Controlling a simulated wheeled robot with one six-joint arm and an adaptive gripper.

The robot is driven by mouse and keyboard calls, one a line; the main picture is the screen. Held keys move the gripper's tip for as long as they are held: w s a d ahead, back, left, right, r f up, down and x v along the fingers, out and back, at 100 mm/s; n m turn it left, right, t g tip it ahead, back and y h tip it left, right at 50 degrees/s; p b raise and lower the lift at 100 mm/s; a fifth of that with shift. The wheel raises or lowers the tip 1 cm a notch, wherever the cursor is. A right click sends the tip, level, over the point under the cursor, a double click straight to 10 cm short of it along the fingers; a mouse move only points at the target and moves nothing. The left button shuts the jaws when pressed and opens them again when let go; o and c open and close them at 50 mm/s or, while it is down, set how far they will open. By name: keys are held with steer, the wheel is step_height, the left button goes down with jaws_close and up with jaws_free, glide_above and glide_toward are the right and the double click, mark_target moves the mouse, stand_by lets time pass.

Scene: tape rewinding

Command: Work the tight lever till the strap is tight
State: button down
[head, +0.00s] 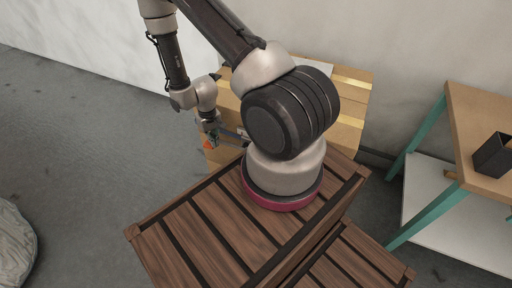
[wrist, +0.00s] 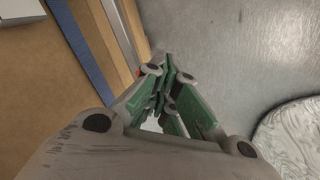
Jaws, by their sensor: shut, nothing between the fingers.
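My gripper (head: 212,140) is beside the left side of a cardboard box (head: 350,105). Its green fingers show in the wrist view (wrist: 169,68), closed together with nothing held. A small orange-red part (head: 207,146) shows by the fingertips; a sliver of it also shows in the wrist view (wrist: 138,72), mostly behind a finger. I cannot tell whether it is the tight lever, or whether the fingers touch it. A dark blue strap (wrist: 75,42) runs along the box in the wrist view. Part of it shows in the head view (head: 232,134). How tight it is cannot be told.
Yellow tape bands (head: 350,82) cross the box. My arm hides much of the box in the head view. A table with teal legs (head: 470,100) and a dark holder (head: 492,155) stands at right. A pale wrapped bundle (wrist: 295,140) lies on the grey floor; floor left of the box is clear.

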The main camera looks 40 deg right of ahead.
steer(key=shift+f, duration=0.75)
step_height(320, 180, up, 10)
stand_by(0.6)
steer(key=shift+r, duration=0.15)
stand_by(3.1)
stand_by(0.4)
stand_by(3.1)
